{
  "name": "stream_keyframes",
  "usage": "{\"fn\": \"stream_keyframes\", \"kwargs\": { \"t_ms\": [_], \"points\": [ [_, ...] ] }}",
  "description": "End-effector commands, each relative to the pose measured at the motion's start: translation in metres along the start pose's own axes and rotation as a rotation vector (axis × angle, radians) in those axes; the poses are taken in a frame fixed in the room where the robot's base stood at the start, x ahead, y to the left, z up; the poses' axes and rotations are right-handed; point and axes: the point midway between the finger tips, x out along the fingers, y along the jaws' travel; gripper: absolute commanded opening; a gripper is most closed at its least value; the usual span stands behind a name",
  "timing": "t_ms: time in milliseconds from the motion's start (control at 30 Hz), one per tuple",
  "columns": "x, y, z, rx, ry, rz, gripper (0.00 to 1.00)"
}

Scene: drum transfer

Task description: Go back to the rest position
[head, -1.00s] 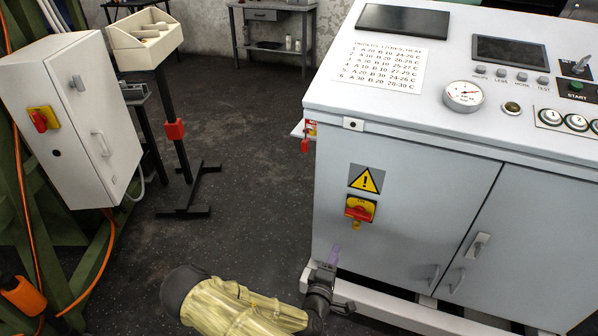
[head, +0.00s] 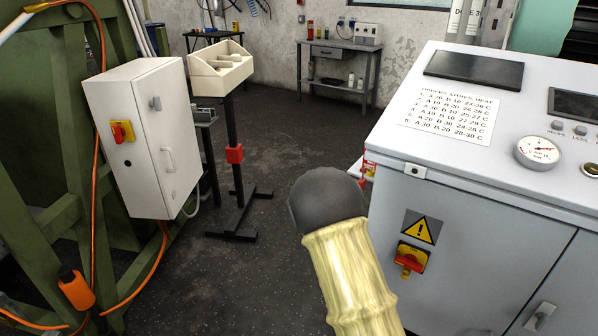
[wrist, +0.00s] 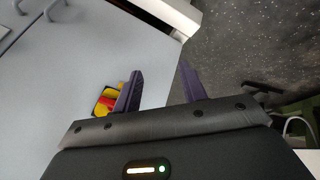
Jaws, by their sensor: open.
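My gripper (wrist: 160,92) shows in the wrist view with its two dark purple fingers apart and nothing between them. The grey cabinet front (wrist: 60,70) fills the left of that view, with a red and yellow switch (wrist: 106,101) partly behind the left finger. In the head view my yellow-sleeved arm with its dark rounded joint rises in front of the control cabinet (head: 480,215); the gripper itself is out of that view. The cabinet's red and yellow switch (head: 411,258) sits below a warning sign (head: 422,228).
A white wall box (head: 145,140) hangs on a green frame (head: 50,160) at the left. A stand with a cream bin (head: 222,72) is behind it. A grey table (head: 340,50) stands at the back wall. Dark floor (head: 290,140) between is clear.

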Motion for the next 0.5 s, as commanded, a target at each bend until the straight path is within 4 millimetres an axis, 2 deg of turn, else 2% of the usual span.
{"fn": "stream_keyframes", "kwargs": {
  "t_ms": [267, 500],
  "points": [
    [-0.066, 0.001, -0.010, 0.125, -0.071, -0.232, 0.42],
    [-0.127, 0.017, -0.005, 0.159, -0.120, -0.351, 0.42]
  ]
}}
